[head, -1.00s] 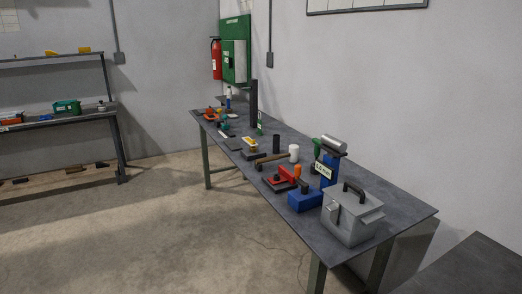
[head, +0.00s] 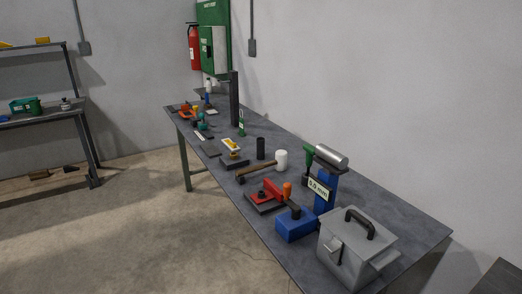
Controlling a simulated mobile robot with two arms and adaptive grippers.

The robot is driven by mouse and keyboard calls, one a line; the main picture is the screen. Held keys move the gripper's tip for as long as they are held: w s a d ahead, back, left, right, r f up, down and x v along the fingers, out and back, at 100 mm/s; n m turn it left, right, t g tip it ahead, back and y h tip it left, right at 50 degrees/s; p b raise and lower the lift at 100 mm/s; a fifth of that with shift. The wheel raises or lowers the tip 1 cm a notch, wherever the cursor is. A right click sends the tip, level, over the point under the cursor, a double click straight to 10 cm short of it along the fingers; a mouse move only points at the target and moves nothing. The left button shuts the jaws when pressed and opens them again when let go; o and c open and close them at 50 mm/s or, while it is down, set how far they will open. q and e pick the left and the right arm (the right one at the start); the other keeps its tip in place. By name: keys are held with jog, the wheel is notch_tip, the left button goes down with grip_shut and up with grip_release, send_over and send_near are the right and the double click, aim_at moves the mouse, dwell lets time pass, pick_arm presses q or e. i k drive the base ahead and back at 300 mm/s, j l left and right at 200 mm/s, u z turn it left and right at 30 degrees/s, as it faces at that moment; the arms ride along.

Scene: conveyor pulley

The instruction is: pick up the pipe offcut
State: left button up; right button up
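A short dark upright cylinder (head: 261,148) stands on the long grey workbench (head: 380,205), just left of a white cylinder (head: 281,160). It looks like a piece of pipe, but I cannot tell for sure that it is the offcut. A silver cylinder (head: 331,156) lies on its side on top of a blue stand (head: 326,192) with a millimetre label. Neither of my grippers is in the head view.
A grey lidded metal box (head: 356,247) and a blue block (head: 295,224) fill the bench's near end. The floor left of the bench is clear.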

aim_at(261, 148)
jog(key=z, duration=0.4)
jog(key=i+j+z, duration=0.3)
jog(key=j, duration=0.3)
jog(key=i+j+z, duration=0.35)
jog(key=j, duration=0.3)
jog(key=i+j+z, duration=0.15)
jog(key=j, duration=0.2)
